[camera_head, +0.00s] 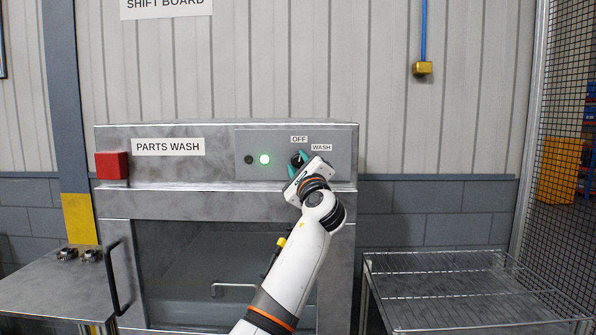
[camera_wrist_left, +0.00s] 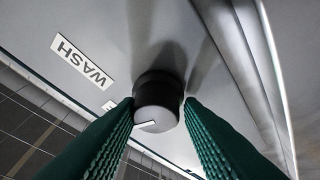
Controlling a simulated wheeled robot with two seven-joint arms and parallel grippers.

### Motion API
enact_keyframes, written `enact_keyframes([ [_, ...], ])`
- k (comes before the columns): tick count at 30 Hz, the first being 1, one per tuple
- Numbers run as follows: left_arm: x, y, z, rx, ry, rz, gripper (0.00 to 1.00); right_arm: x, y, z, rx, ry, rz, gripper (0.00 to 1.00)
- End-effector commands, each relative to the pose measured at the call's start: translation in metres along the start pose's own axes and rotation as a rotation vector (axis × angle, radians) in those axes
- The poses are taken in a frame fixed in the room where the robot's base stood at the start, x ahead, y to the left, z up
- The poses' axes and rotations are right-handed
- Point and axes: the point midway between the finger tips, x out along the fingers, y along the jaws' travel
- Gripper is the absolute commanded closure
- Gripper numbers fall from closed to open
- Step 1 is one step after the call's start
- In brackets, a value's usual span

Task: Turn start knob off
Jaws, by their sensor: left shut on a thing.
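The start knob (camera_wrist_left: 157,100) is a round black knob with a grey face and a white pointer line. In the wrist view the line points left and slightly down, toward the side with the partly hidden label. My left gripper (camera_head: 297,163) is at the panel, its two green ribbed fingers shut on the knob from both sides. In the head view the knob is mostly hidden by the gripper, just under the OFF label (camera_head: 299,139) and left of the WASH label (camera_head: 321,147). My right gripper is not in view.
A red box (camera_head: 112,165) is at the washer's left end. A wire-edged metal cart (camera_head: 470,285) stands at right, and a side table (camera_head: 45,290) at left.

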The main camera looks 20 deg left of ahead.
Motion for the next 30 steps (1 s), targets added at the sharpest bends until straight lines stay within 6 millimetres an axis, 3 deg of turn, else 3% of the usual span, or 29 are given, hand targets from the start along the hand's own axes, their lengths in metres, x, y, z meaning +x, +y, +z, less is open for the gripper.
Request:
enact_keyframes([
  [12, 0.0001, 0.0056, -0.0021, -0.194, 0.015, -0.069, 0.89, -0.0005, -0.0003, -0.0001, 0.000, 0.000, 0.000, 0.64],
  [29, 0.0003, 0.0073, -0.0038, -0.226, 0.019, -0.077, 0.89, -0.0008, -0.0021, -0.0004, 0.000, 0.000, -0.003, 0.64],
  [30, 0.0003, 0.0074, -0.0039, -0.226, 0.020, -0.077, 0.64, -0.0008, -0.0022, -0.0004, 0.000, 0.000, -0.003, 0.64],
])
